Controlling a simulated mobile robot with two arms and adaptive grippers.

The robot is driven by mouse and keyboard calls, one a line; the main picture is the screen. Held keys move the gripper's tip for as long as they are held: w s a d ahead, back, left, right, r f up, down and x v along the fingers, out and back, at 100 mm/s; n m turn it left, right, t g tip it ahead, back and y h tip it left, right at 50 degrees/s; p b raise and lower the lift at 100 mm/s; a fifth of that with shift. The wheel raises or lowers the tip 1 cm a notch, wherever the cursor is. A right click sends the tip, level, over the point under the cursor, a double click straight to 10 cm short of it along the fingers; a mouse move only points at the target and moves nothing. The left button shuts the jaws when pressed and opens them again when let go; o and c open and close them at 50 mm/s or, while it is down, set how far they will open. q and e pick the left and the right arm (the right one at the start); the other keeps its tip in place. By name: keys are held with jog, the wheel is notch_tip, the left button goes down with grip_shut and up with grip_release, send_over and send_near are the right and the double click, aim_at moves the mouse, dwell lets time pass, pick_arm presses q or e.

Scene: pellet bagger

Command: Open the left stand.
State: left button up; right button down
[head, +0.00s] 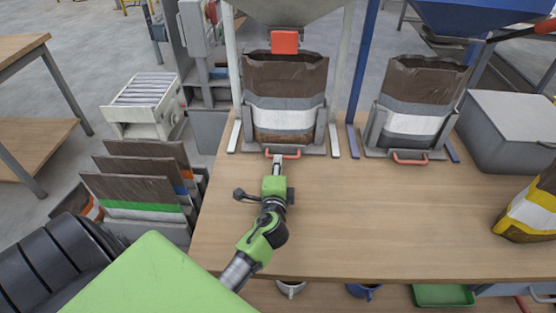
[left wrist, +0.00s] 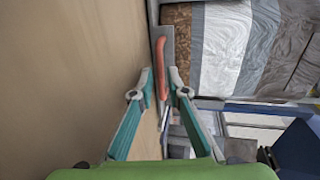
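The left stand (head: 245,146) is on the table's far part and holds a brown, grey and white bag (head: 286,82). Its red handle (head: 291,155) is low at the front and also shows in the left wrist view (left wrist: 160,62). My left gripper (head: 277,160) reaches the handle from the near side. In the left wrist view its two fingers (left wrist: 161,80) are apart, one on each side of the handle's near end. I cannot tell whether they touch it. My right gripper is not in view.
A second stand (head: 409,161) with a similar bag (head: 418,90) is to the right. A grey box (head: 512,128) and a yellow-brown bag (head: 533,210) are on the table's right side. Upright bags (head: 135,190) are left of the table. The table's middle (head: 390,225) is clear.

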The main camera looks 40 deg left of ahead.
pick_arm(q)
jog(key=shift+x, duration=0.95)
jog(key=shift+w+a+f, duration=0.1)
jog(key=shift+w+a, duration=0.05)
jog(key=shift+w, duration=0.1)
grip_shut()
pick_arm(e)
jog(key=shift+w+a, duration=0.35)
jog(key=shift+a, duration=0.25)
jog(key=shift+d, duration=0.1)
